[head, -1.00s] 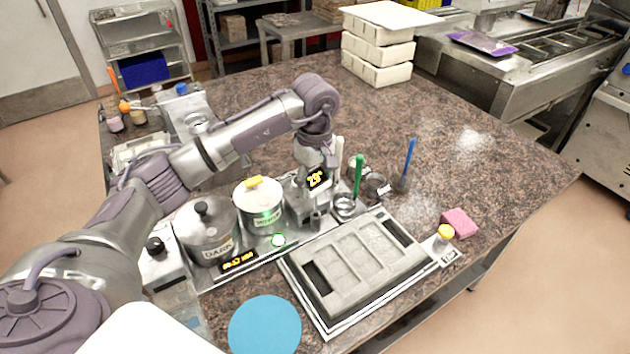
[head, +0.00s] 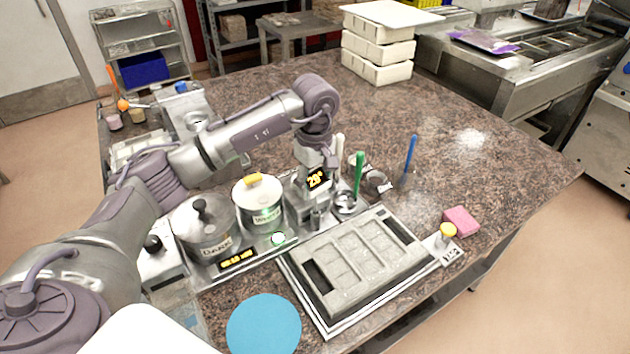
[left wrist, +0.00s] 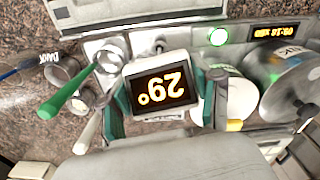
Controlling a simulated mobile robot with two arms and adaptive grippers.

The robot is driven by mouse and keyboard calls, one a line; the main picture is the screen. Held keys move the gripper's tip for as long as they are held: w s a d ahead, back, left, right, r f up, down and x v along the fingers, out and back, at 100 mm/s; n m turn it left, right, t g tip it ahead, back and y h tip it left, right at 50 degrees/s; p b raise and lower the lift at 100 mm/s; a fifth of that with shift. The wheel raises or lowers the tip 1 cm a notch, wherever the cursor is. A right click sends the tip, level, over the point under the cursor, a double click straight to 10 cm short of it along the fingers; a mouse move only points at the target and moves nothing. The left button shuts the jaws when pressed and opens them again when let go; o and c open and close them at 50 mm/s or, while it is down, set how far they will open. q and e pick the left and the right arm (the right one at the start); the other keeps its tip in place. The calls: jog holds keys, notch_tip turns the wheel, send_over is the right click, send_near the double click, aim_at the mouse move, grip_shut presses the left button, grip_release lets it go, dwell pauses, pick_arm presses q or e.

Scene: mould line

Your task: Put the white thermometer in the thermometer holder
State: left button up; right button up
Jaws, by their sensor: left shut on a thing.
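My right gripper is not in view.

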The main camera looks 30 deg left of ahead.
aim_at(315, 211)
pick_arm(q)
jog(key=shift+f+b, duration=2.65)
jog(key=shift+f, duration=0.7)
jog(key=o, duration=1.2)
jog(key=shift+o, duration=0.9)
jog(key=shift+r+p, duration=1.8)
jog(key=shift+r, duration=1.75)
